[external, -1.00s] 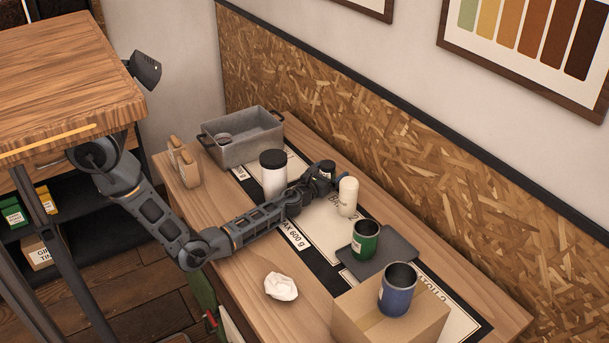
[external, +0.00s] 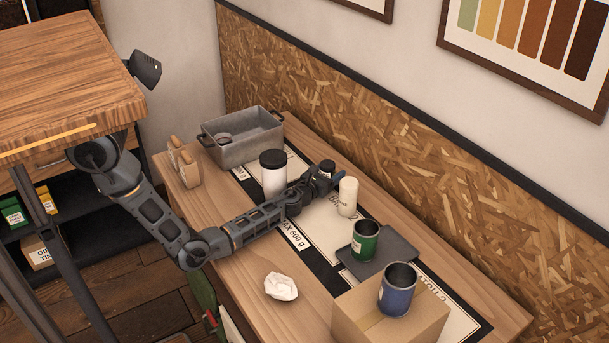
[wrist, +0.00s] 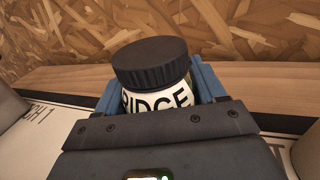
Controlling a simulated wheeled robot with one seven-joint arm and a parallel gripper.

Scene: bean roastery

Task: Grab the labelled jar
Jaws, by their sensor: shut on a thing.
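The labelled jar (wrist: 155,90) has a black ridged lid and a white label with black letters ending in "IDGE". In the wrist view it sits between the blue fingers of my gripper (wrist: 155,95), which is shut on it. In the external view the jar (external: 327,167) is mostly hidden by my gripper (external: 322,178), with only its dark top showing. It is at the back of the table near the chipboard wall. I cannot tell whether its base touches the surface.
A white jar with a black lid (external: 273,176) stands left of my gripper, and a cream cylinder (external: 348,197) stands close on its right. A grey bin (external: 245,150), green cup (external: 366,241), blue cup (external: 397,290) on a cardboard box (external: 365,325), and crumpled paper (external: 281,286) are around.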

